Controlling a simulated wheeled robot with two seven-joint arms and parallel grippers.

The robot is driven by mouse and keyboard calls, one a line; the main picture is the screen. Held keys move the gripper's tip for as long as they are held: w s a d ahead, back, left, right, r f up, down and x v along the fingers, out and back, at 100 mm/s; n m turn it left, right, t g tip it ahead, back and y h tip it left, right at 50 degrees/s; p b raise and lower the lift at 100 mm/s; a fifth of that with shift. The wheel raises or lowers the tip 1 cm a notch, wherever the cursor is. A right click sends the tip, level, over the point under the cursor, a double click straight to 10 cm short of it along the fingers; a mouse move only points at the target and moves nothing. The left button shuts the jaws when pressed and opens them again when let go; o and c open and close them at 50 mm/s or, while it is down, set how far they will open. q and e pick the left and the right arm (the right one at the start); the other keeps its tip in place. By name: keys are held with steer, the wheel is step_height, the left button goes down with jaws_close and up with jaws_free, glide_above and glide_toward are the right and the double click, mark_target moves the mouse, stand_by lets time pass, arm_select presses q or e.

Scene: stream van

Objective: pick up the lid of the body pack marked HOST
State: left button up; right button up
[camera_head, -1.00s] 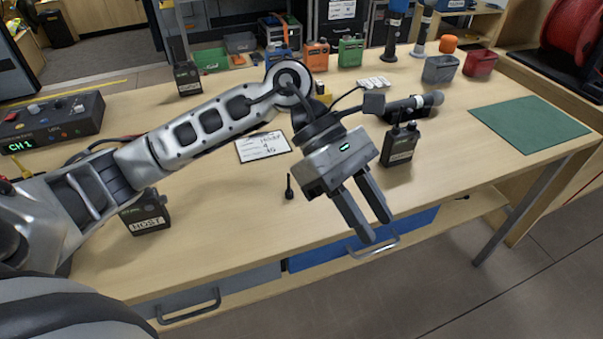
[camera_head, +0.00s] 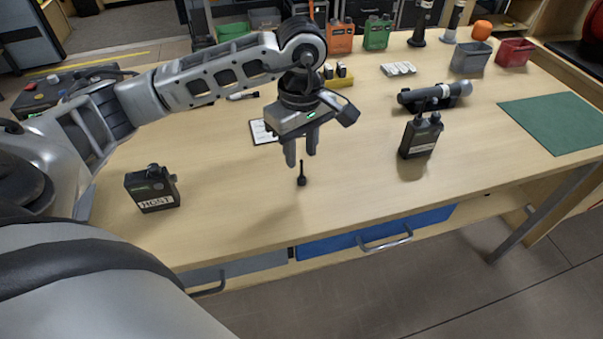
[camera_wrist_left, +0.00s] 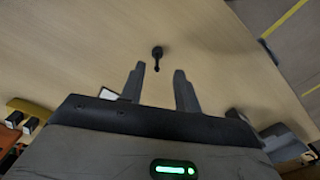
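The body pack marked HOST (camera_head: 152,192) stands on the left of the table, black with a white label. I cannot tell its lid apart from its dark top. A small black piece with a thin stalk (camera_head: 301,180) stands on the table below my left gripper (camera_head: 301,158). In the left wrist view this small piece (camera_wrist_left: 157,54) shows just beyond the gap between the fingertips (camera_wrist_left: 157,69). My left gripper is open and empty, fingers pointing down, apart from the piece. It is to the right of the HOST pack. My right gripper is out of view.
A white card (camera_head: 262,132) lies behind the gripper. A green mat (camera_head: 553,124) is at the far right. The table front around the small piece is clear.

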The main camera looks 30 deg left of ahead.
mark_target(301, 160)
arm_select(q)
steer(key=shift+w+a+f+p, duration=0.1)
steer(key=shift+f+p, duration=0.15)
steer(key=shift+f, duration=1.15)
steer(key=shift+w+f+p, duration=0.1)
steer(key=shift+f+p, duration=0.1)
steer(key=shift+f, duration=1.15)
jaws_close()
